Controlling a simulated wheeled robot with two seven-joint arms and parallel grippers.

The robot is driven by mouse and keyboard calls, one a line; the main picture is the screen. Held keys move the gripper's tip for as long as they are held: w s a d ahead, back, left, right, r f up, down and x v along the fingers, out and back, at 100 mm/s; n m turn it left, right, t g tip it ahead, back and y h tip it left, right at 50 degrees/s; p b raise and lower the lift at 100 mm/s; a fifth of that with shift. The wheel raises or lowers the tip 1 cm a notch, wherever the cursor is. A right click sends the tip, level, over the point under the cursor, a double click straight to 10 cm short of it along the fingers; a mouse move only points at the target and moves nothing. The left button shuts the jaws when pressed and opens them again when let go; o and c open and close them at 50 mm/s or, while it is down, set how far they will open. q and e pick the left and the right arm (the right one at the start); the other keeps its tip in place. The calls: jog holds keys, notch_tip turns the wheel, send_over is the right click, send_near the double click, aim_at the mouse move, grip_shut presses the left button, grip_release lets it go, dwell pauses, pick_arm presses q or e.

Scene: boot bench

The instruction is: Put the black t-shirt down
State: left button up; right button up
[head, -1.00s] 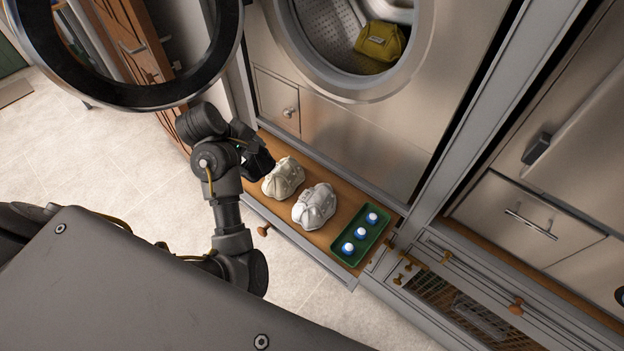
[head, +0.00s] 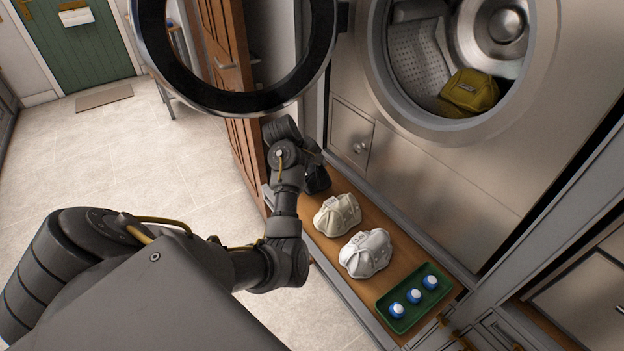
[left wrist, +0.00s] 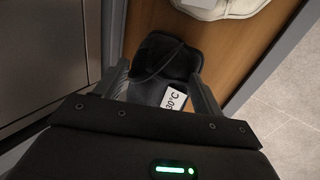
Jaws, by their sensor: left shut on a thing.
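The black t-shirt (head: 319,180) is a small dark folded bundle at the far left end of the wooden drawer-front shelf (head: 369,276), beside the cream bundle. In the left wrist view the t-shirt (left wrist: 166,60) shows between the fingers, with a white "30°C" label. My left gripper (left wrist: 160,78) points down and is shut on it; the arm partly hides it in the head view. The t-shirt is at or just above the wood; I cannot tell whether it touches. My right gripper is not in view.
A cream bundle (head: 337,214), a white bundle (head: 366,254) and a green tray (head: 392,323) with blue-and-white capsules stand along the shelf. A mustard bundle (head: 470,91) lies inside the open washing machine (head: 429,185). Its round door (head: 149,62) hangs above my arm.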

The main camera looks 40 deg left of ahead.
pick_arm(q)
jog(key=f, duration=0.3)
jog(key=shift+w+a+f, duration=0.1)
jog(key=shift+w+f, duration=0.05)
jog(key=shift+w, duration=0.05)
jog(key=shift+s+f, duration=0.1)
jog(key=shift+f, duration=0.05)
jog(key=o, duration=1.6)
jog(key=shift+f, duration=0.1)
jog(key=shift+o, duration=0.2)
jog(key=v, duration=0.7)
jog(key=p, duration=0.4)
send_near(312, 178)
jog(key=shift+v, duration=1.05)
jog(key=shift+a+f, duration=0.1)
